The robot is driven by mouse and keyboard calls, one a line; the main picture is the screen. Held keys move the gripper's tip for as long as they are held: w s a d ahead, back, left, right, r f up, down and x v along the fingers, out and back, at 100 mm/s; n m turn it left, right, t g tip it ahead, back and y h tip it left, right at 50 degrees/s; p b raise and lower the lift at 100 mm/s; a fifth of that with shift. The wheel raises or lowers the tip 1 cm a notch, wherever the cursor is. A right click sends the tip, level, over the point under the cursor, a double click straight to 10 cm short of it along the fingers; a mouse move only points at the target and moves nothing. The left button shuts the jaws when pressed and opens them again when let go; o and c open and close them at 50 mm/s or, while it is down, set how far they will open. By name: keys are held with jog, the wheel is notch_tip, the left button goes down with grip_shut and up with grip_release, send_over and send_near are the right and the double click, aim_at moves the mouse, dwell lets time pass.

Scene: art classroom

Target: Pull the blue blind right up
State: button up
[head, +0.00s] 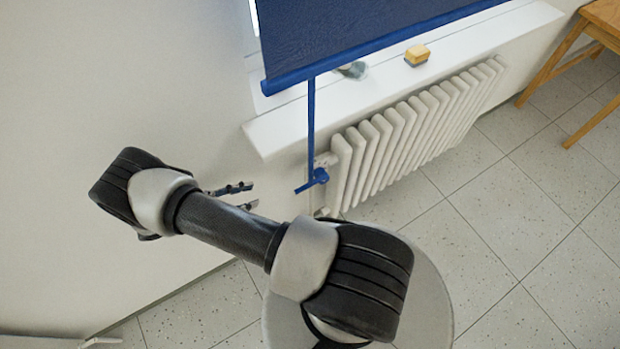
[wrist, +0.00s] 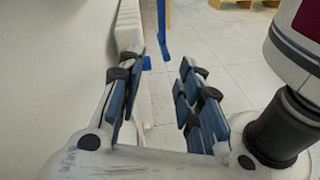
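The blue blind (head: 350,28) hangs partly down over the window at the top of the head view, its lower bar a little above the sill. A blue pull strap (head: 311,125) hangs from the bar past the sill edge, with a blue handle (head: 318,178) at its lower end beside the radiator. My gripper (head: 254,194) is open and empty, left of the handle and apart from it, its fingers pointing towards it. In the wrist view my gripper (wrist: 161,60) has its padded fingers spread. The strap (wrist: 162,28) shows beyond and between the fingertips.
A white radiator (head: 415,135) stands under the white sill (head: 480,50). On the sill are a yellow sponge-like block (head: 417,55) and a small greyish object (head: 353,70). A wooden stool or table (head: 590,45) stands at upper right. The tiled floor at right is clear.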

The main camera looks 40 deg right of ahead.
aim_at(309, 186)
jog(key=s+d+f+n+t+h, duration=0.2)
jog(key=s+f+h, duration=0.15)
jog(key=f, duration=0.35)
jog(key=shift+y, duration=0.25)
jog(key=x, duration=0.5)
jog(key=p+x, duration=0.1)
jog(key=x, duration=1.1)
jog(key=shift+s+a+r, duration=0.1)
jog(key=shift+s+r, duration=0.2)
jog(key=shift+s, duration=0.05)
jog(key=shift+c, duration=0.3)
jog(key=shift+g, duration=0.4)
grip_shut()
jog(key=shift+f, duration=0.1)
